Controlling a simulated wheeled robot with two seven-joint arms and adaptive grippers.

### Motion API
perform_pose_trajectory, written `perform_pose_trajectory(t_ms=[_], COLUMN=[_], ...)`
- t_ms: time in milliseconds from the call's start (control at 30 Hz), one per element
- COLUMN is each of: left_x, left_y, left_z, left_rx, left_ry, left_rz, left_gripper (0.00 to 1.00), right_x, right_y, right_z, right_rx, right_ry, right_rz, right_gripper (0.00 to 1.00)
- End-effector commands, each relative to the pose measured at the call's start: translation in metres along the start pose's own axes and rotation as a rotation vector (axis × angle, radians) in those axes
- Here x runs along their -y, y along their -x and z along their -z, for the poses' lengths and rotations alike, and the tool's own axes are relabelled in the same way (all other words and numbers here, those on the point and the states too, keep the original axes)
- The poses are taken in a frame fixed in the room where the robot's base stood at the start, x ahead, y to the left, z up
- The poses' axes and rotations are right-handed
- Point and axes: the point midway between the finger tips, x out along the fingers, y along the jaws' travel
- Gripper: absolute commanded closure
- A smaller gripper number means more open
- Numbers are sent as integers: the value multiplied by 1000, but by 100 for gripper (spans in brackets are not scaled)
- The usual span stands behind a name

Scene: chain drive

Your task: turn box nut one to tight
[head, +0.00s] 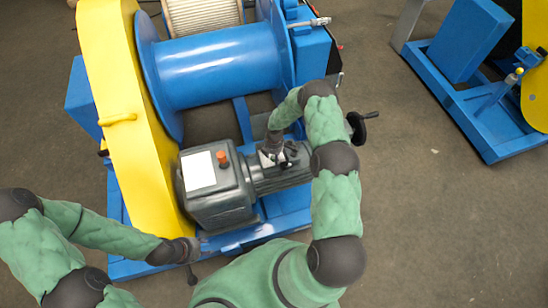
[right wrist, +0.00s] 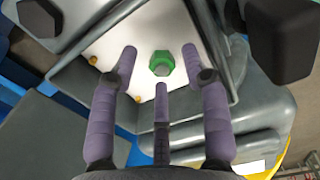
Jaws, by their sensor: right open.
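A green hexagonal nut (right wrist: 161,63), which I take to be box nut one, sits on a white plate (right wrist: 112,45) inside a grey box in the right wrist view. My right gripper (right wrist: 160,52) is open, with purple fingertips on either side of the nut and a third finger below it in the picture. The fingers look apart from the nut. In the head view my right gripper (head: 283,158) is over the grey motor (head: 218,205), and the nut is hidden there. My left gripper (head: 191,262) is low at the motor's left front; its fingers are too small to read.
A yellow chain guard (head: 115,100) and a blue drum (head: 220,75) stand beside the motor on a blue frame (head: 140,268). An orange-red knob (head: 222,159) rises from the motor housing. A second blue machine (head: 465,45) is at upper right. Floor between is clear.

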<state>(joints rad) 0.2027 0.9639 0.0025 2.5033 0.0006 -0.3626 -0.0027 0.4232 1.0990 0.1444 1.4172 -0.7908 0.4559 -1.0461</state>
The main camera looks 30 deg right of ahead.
Motion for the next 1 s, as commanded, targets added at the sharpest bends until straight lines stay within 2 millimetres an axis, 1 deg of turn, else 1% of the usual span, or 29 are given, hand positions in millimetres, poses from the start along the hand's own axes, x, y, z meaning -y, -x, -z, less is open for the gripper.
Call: perform_pose_trajectory(t_ms=[33, 133, 400, 433, 467, 500, 567, 600, 1000], left_x=[0, 1, 1, 1, 1, 1, 1, 1, 2], left_y=[-1, -2, -2, -2, -2, -2, -2, -2, -5], left_z=[0, 0, 0, 0, 0, 0, 0, 0, 0], left_rx=[0, 0, 0, 0, 0, 0, 0, 0, 0], left_ry=[0, 0, 0, 0, 0, 0, 0, 0, 0], left_rz=[0, 0, 0, 0, 0, 0, 0, 0, 0], left_gripper=[60, 60, 60, 60, 60, 60, 60, 60, 60], right_x=[0, 0, 0, 0, 0, 0, 0, 0, 2], right_y=[-4, -8, -8, -8, -8, -8, -8, -8, -9], right_z=[0, 0, 0, 0, 0, 0, 0, 0, -1], right_rx=[0, 0, 0, 0, 0, 0, 0, 0, 2], right_ry=[-1, -1, -1, -1, -1, -1, -1, -1, -41], right_rz=[0, -1, 0, 0, 0, 0, 0, 0, 3], right_gripper=[53, 53, 53, 59, 67, 78, 95, 100, 100])
